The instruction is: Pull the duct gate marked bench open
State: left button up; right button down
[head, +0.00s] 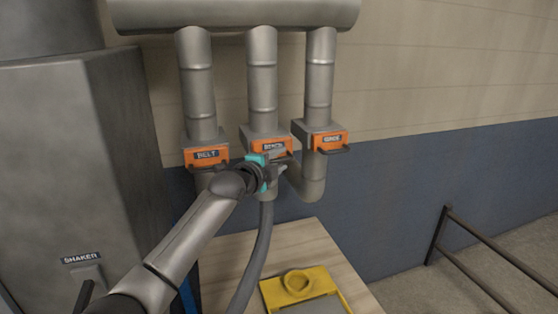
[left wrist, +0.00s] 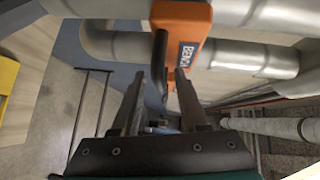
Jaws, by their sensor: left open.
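The duct gate marked bench (head: 278,146) is an orange plate on a grey housing on the middle of three vertical ducts. Its label is partly covered by my gripper in the head view. In the left wrist view the orange plate (left wrist: 180,16) is at the top, with a dark handle bar (left wrist: 160,58) standing out from it. My left gripper (head: 276,163) is at the front of this gate. Its fingers (left wrist: 159,76) are open, one on each side of the handle as seen there. I cannot tell whether either finger touches it. My right gripper is not in view.
The belt gate (head: 206,156) is just left and another orange gate (head: 331,140) just right, each with a dark handle. A grey hose (head: 262,255) hangs below. A yellow fixture (head: 300,286) sits on the wooden bench top. A grey cabinet marked shaker (head: 80,190) stands left; a railing (head: 445,222) is right.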

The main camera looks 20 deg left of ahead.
pick_arm(q)
grip_shut()
dwell(1.4)
